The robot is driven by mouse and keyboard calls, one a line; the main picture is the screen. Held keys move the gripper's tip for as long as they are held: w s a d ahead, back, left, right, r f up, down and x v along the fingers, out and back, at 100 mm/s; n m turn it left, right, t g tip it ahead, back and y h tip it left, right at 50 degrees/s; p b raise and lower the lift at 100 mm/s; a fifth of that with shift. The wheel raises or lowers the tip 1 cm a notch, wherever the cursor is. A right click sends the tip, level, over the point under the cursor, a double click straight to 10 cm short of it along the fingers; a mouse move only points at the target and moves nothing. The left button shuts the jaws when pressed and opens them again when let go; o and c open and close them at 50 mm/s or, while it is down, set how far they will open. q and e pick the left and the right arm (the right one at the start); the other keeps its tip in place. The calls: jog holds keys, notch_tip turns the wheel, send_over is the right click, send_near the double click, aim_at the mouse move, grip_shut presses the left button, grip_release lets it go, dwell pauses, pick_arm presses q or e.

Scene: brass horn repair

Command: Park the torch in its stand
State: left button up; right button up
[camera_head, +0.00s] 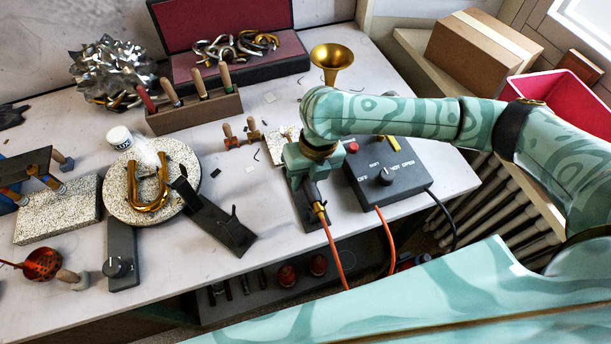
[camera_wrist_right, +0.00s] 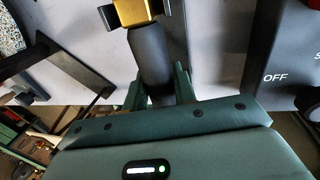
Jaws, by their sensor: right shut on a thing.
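The torch has a dark handle (camera_wrist_right: 150,55) and a brass-coloured part (camera_wrist_right: 133,12) farther forward. In the head view its orange hose (camera_head: 335,255) trails down over the table's front edge. My right gripper (camera_head: 308,180) is shut on the torch handle; its fingers also show in the right wrist view (camera_wrist_right: 158,90). A dark forked holder, which looks like the torch stand (camera_wrist_right: 107,17), has prongs on both sides of the brass part. Whether the torch rests in it or hovers just above, I cannot tell. A dark base plate (camera_head: 297,205) lies under the gripper. My left gripper is out of view.
A control box (camera_head: 385,180) with a knob and red button stands close right. Left are a dark plate with an upright prong (camera_head: 230,230) and a round speckled board (camera_head: 120,200) bearing a brass U-tube (camera_head: 150,195). A brass bell (camera_head: 332,60) stands behind my arm.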

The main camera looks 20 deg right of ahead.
jog(key=shift+p, duration=0.4)
dwell(0.3)
jog(key=o, duration=1.5)
jog(key=shift+f, duration=0.1)
jog(key=shift+o, duration=0.2)
notch_tip(320, 180, up, 8)
jog(key=p, duration=0.8)
jog(key=shift+p, duration=0.3)
